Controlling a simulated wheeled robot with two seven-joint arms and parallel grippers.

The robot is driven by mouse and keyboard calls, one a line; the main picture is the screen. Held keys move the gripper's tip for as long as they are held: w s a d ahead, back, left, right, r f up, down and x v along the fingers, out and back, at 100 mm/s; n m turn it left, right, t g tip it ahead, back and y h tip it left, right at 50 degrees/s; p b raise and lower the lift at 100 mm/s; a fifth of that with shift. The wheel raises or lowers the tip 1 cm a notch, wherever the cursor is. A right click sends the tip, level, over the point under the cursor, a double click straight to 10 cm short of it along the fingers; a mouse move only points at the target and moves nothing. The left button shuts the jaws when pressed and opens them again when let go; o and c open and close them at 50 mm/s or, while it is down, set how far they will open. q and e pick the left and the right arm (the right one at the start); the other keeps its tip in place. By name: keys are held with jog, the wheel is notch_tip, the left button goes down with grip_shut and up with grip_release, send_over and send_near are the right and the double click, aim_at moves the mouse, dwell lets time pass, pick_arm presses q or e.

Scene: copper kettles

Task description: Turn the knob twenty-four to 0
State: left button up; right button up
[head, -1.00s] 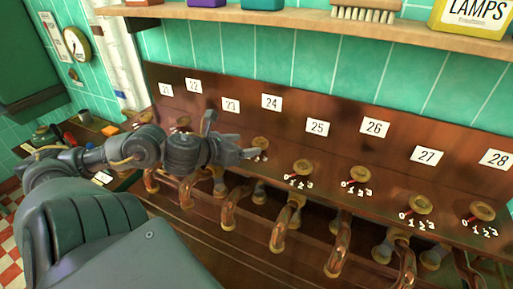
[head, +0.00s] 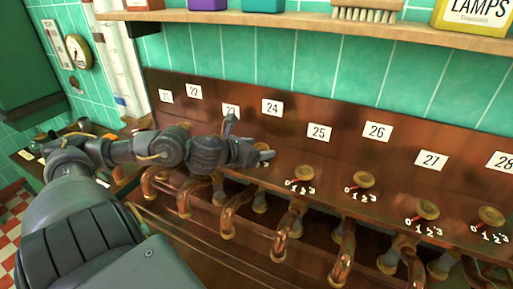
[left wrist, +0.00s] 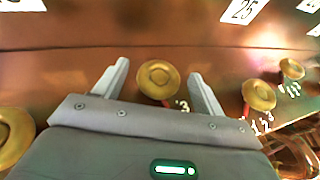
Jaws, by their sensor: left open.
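Knob twenty-four is a round brass knob on the wooden panel, below the white number 24 plate (head: 272,108). In the left wrist view the knob (left wrist: 158,79) sits between the two fingers of my left gripper (left wrist: 160,84), with a visible gap on each side. My right gripper is not in view.
Knob 25 (head: 301,173) and knob 26 (head: 364,180) stand to the right, each with a red pointer and white marks. Copper pipes (head: 287,225) hang below the panel's front. A wooden shelf (head: 300,20) with tins and a brush runs above.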

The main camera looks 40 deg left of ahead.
pick_arm(q)
jog(key=c, duration=1)
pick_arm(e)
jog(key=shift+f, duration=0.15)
